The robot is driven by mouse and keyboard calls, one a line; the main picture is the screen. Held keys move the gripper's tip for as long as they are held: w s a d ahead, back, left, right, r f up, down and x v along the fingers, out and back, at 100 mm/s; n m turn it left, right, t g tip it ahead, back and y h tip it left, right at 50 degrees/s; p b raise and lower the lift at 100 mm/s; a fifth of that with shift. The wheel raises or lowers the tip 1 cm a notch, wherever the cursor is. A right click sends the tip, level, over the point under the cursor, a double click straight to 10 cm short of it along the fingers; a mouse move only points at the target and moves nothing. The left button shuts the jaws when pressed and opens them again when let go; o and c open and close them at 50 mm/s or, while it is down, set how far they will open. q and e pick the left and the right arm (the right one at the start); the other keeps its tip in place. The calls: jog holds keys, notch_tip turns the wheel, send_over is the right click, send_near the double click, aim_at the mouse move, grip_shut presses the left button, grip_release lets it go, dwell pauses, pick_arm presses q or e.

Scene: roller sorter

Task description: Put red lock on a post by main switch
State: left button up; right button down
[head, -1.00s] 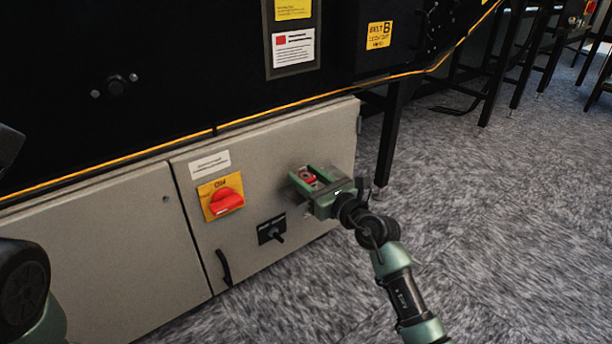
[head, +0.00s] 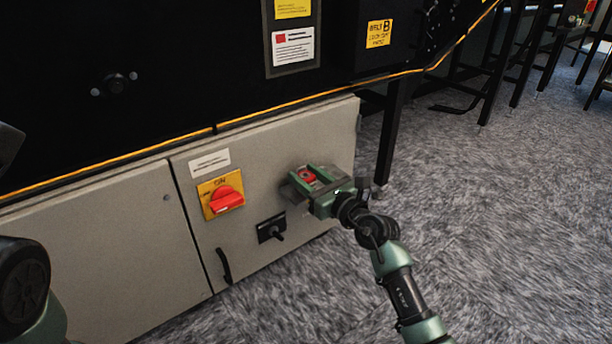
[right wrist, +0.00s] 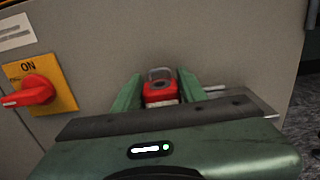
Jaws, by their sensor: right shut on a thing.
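The red lock (head: 307,175) is held between the green fingers of my right gripper (head: 305,180), in front of the grey cabinet door. In the right wrist view the lock (right wrist: 160,92) has a red body and a metal shackle pointing away from the gripper. The gripper (right wrist: 158,90) is shut on its sides. The main switch (head: 226,199), a red rotary handle on a yellow plate marked ON, is to the left of the gripper; it also shows in the right wrist view (right wrist: 36,90). A metal rod, possibly a post (right wrist: 215,88), shows partly just right of the fingers. My left gripper is not visible.
A black-plated switch (head: 271,228) and a black door handle (head: 223,267) are on the cabinet door (head: 240,260) below the main switch. Black table legs (head: 387,145) stand to the right. The carpeted floor (head: 480,220) at right is open.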

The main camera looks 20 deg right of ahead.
jog(key=c, duration=0.7)
grip_release()
jog(key=shift+f, duration=0.2)
